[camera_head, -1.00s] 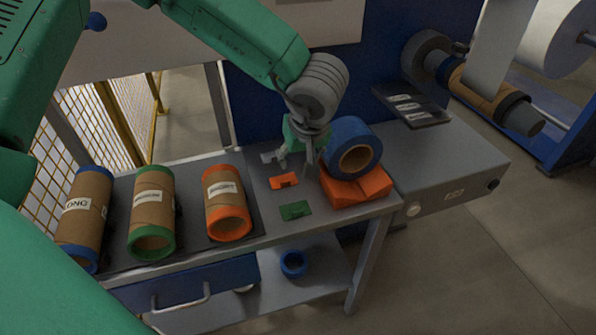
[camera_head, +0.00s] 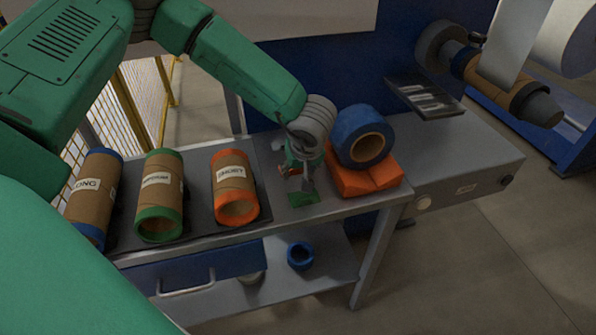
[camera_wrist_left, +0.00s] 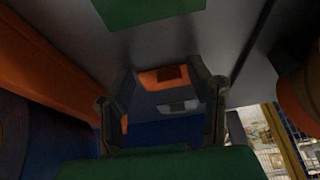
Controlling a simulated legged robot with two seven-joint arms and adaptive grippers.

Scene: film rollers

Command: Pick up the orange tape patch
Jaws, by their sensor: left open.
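The orange tape patch (camera_wrist_left: 150,81), with a dark mark on it, shows in the left wrist view between the two fingers. In the head view my gripper hides most of it. My left gripper (camera_head: 299,187) is low over the bench, fingers pointing down, open around the patch's place. In the wrist view its fingers (camera_wrist_left: 166,88) stand apart on either side of the patch. I cannot tell whether they touch it. A green tape patch (camera_head: 303,199) lies just in front of the gripper and also shows at the top of the wrist view (camera_wrist_left: 150,8). My right gripper is not in view.
A blue tape roll (camera_head: 351,134) rests on an orange block (camera_head: 372,184) close to the right of the gripper. Cardboard rollers with orange (camera_head: 231,187), green (camera_head: 160,198) and blue (camera_head: 92,198) ends lie to the left.

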